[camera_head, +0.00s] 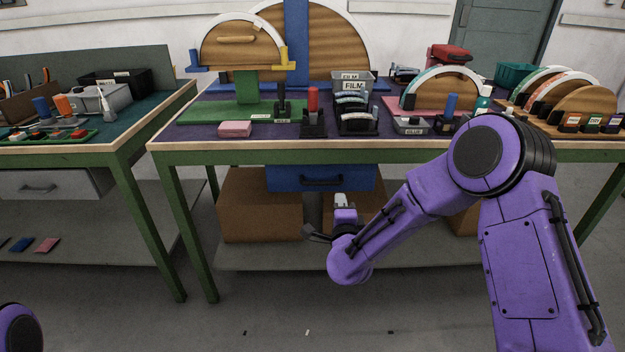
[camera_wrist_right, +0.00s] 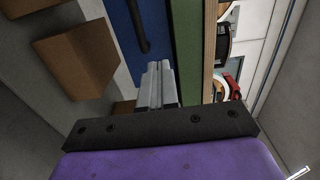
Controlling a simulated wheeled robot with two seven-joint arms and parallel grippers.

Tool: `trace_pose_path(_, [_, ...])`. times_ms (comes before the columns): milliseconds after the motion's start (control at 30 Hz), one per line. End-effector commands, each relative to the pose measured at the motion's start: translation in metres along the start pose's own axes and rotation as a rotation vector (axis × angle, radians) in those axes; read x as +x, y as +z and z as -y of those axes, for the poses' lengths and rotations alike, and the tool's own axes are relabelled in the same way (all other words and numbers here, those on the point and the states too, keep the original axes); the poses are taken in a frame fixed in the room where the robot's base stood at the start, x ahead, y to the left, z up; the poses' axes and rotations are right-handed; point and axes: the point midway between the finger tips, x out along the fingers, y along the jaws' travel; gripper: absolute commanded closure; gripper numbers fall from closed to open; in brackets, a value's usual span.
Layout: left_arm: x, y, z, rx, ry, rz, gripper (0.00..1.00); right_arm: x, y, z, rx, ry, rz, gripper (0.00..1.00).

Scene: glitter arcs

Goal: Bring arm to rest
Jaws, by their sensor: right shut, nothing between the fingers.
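My right arm comes in from the right in the head view, purple with black joints. Its gripper (camera_head: 341,201) is in front of the middle workbench, below the tabletop edge and before the blue drawer. In the right wrist view the fingers of the right gripper (camera_wrist_right: 159,72) lie together with nothing between them. They point toward the bench front and look apart from it. Of my left arm only a purple piece shows at the lower left corner of the head view; its gripper is out of view.
The workbench (camera_head: 400,150) has a blue drawer (camera_head: 270,180) under its top and cardboard boxes (camera_head: 240,205) on the lower shelf. Wooden arcs, a red-handled tool and film bins (camera_head: 354,82) stand on top. A second bench (camera_head: 150,125) is at left.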

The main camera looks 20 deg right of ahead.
Motion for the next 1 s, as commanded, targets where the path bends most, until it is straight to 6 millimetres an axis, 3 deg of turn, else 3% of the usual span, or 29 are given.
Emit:
trace_pose_path(167, [0.000, 0.000, 0.000, 0.000, 0.000, 0.000, 0.00, 0.000, 0.001, -0.002, -0.050, 0.007, 0.008, 1.00])
trace_pose_path(233, [0.000, 0.000, 0.000, 0.000, 0.000, 0.000, 0.00, -0.011, 0.005, -0.021, -0.220, 0.082, 0.050, 1.00])
trace_pose_path(367, [0.000, 0.000, 0.000, 0.000, 0.000, 0.000, 0.00, -0.070, -0.004, -0.112, -0.608, 0.333, 0.196, 1.00])
trace_pose_path(433, [0.000, 0.000, 0.000, 0.000, 0.000, 0.000, 0.00, -0.111, -0.018, -0.160, -0.782, 0.470, 0.287, 1.00])
trace_pose_path(500, [0.000, 0.000, 0.000, 0.000, 0.000, 0.000, 0.00, -0.153, -0.035, -0.200, -0.922, 0.592, 0.374, 1.00])
trace_pose_path(600, [0.000, 0.000, 0.000, 0.000, 0.000, 0.000, 0.00, -0.209, -0.060, -0.240, -1.071, 0.742, 0.484, 1.00])
trace_pose_path(700, [0.000, 0.000, 0.000, 0.000, 0.000, 0.000, 0.00, -0.258, -0.085, -0.266, -1.170, 0.866, 0.572, 1.00])
trace_pose_path(933, [0.000, 0.000, 0.000, 0.000, 0.000, 0.000, 0.00, -0.359, -0.137, -0.302, -1.306, 1.099, 0.718, 1.00])
trace_pose_path(967, [-0.004, -0.002, 0.000, 0.000, 0.000, 0.000, 0.00, -0.369, -0.141, -0.302, -1.309, 1.122, 0.732, 1.00])
trace_pose_path(1000, [-0.030, -0.012, 0.003, 0.000, -0.001, 0.001, 0.00, -0.362, -0.138, -0.271, -1.304, 1.106, 0.720, 1.00])
